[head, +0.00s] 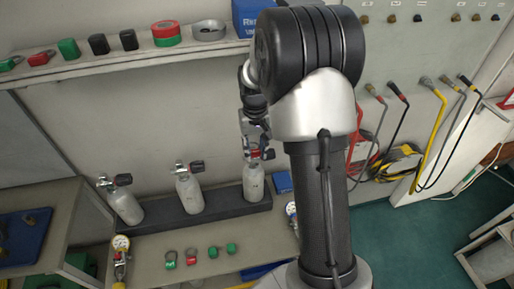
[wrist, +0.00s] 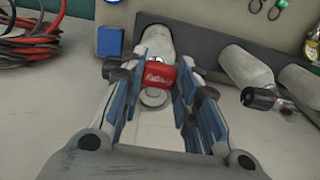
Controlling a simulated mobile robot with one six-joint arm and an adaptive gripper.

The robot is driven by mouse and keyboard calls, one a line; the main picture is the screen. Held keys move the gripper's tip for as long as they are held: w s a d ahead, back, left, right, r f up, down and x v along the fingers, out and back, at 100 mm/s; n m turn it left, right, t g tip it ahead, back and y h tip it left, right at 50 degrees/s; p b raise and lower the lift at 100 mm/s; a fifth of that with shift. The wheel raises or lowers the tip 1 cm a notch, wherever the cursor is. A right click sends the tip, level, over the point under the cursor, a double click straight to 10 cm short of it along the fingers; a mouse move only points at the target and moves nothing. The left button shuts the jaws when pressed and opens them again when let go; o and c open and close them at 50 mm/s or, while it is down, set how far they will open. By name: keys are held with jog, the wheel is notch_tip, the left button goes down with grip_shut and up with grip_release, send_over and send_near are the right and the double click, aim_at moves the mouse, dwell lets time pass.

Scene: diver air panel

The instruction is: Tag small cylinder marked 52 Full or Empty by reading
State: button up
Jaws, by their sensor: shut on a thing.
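Three small pale cylinders stand in a dark rack: a left one (head: 126,207), a middle one (head: 189,192) and a right one (head: 253,183). I cannot read their numbers. My gripper (wrist: 160,82) is at the top of the right cylinder, which also shows in the wrist view (wrist: 156,40). It is shut on a red tag (wrist: 160,76) with pale lettering too small to read. The tag is at the cylinder's neck; I cannot tell whether it is around it. Another red tag (head: 191,257) and green tags (head: 213,252) lie on the bench. Gauges (head: 120,243) (head: 293,209) sit either side of them.
A shelf (head: 130,58) above carries red, green and black items and a blue box (head: 249,16). Hoses (head: 433,130) hang on the right wall. A blue item (wrist: 110,41) lies beside the rack. A red and black cable coil (wrist: 30,38) is at the wrist view's left.

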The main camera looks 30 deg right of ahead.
jog(key=shift+f, duration=0.2)
jog(key=shift+f+b, duration=0.35)
jog(key=shift+f, duration=0.05)
jog(key=shift+f+b, duration=0.35)
jog(key=shift+f, duration=0.9)
dwell(1.7)
jog(key=o, duration=1)
jog(key=shift+o, duration=0.2)
jog(key=shift+r, duration=0.15)
